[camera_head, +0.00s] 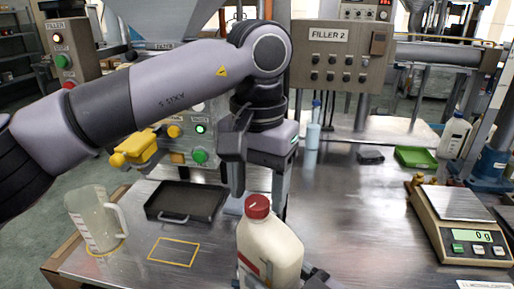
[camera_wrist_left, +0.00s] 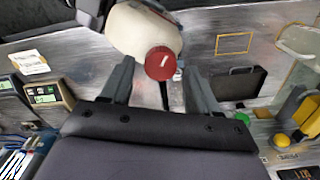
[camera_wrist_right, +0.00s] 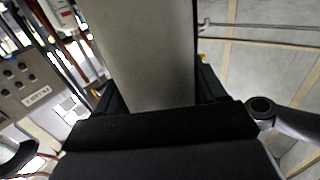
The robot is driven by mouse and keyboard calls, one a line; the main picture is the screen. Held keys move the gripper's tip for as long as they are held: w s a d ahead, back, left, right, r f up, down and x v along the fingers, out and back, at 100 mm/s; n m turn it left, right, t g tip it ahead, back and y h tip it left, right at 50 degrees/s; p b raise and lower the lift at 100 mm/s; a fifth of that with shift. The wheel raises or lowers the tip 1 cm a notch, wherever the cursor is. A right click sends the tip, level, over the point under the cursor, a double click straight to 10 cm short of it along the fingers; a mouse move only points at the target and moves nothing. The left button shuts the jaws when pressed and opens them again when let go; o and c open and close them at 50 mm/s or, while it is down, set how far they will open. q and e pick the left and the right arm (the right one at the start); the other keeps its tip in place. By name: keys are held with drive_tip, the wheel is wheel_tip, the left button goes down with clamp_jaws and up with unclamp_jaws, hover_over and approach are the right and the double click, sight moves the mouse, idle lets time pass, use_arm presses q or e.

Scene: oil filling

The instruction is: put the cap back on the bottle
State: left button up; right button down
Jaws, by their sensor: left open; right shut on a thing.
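The white bottle (camera_head: 270,247) stands upright at the front of the metal table. The red cap (camera_head: 257,206) sits at the top of its neck; whether it is tightened I cannot tell. In the left wrist view the cap (camera_wrist_left: 164,63) lies between the fingers, with the bottle (camera_wrist_left: 140,30) behind it. My left gripper (camera_head: 258,188) is open just above the cap, pointing down, with a finger to each side. My right gripper (camera_wrist_right: 150,95) is shut on the bottle's body, whose pale side fills the middle of the right wrist view. The bottle's lower part is cut off in the head view.
A dark tray (camera_head: 187,202) and a clear measuring jug (camera_head: 93,220) stand to the left, near a yellow outlined square (camera_head: 174,251). A scale (camera_head: 462,237) stands at the right. A green tray (camera_head: 415,157) and a white bottle (camera_head: 453,136) are behind it. The table's middle right is clear.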

use_arm(q)
drive_tip(key=n, duration=0.3)
drive_tip(key=r+n, duration=0.1)
drive_tip(key=n, duration=0.2)
drive_tip(key=shift+n, duration=0.3)
drive_tip(key=n, duration=0.4)
drive_tip(key=shift+r+n, duration=0.3)
drive_tip(key=shift+r, duration=0.05)
drive_tip(key=n, duration=0.4)
drive_tip(key=shift+r+n, duration=0.3)
drive_tip(key=shift+r, duration=0.05)
drive_tip(key=n, duration=0.3)
drive_tip(key=r+n, duration=0.1)
drive_tip(key=n, duration=0.5)
drive_tip(key=r+n, duration=0.1)
drive_tip(key=n, duration=0.2)
drive_tip(key=shift+n, duration=0.3)
drive_tip(key=n, duration=0.4)
drive_tip(key=shift+r+n, duration=0.3)
drive_tip(key=n, duration=0.3)
drive_tip(key=r+n, duration=0.1)
drive_tip(key=n, duration=0.7)
drive_tip(key=shift+s+r, duration=0.1)
drive_tip(key=shift+r, duration=0.25)
